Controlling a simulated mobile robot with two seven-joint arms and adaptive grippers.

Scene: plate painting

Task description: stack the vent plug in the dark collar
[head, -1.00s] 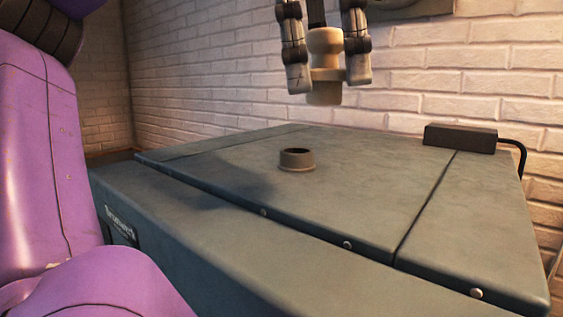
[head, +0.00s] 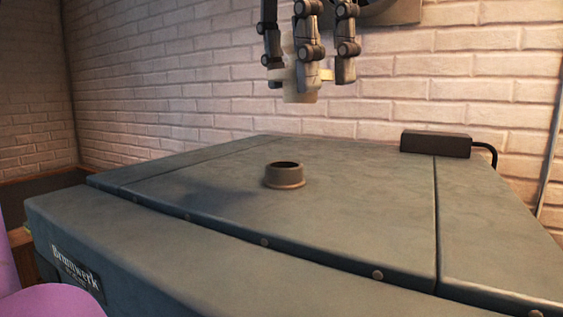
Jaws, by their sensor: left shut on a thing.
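The pale cream vent plug (head: 300,96) hangs upright in the air at the top middle of the head view. My left gripper (head: 310,75) points down and is shut on it; the fingers hide part of the plug's upper body, and its lower end sticks out below them. The dark collar (head: 284,183) is a short brownish ring with a flared base. It stands upright on the grey worktop, its round opening facing up and empty as far as I see. The plug is well above the collar, apart from it, and slightly right in the picture. My right gripper is out of view.
The grey worktop (head: 370,215) is clear around the collar, with seams and small round studs. A dark box (head: 435,144) with a black cable sits at its back right edge. A white brick wall (head: 200,85) stands behind.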

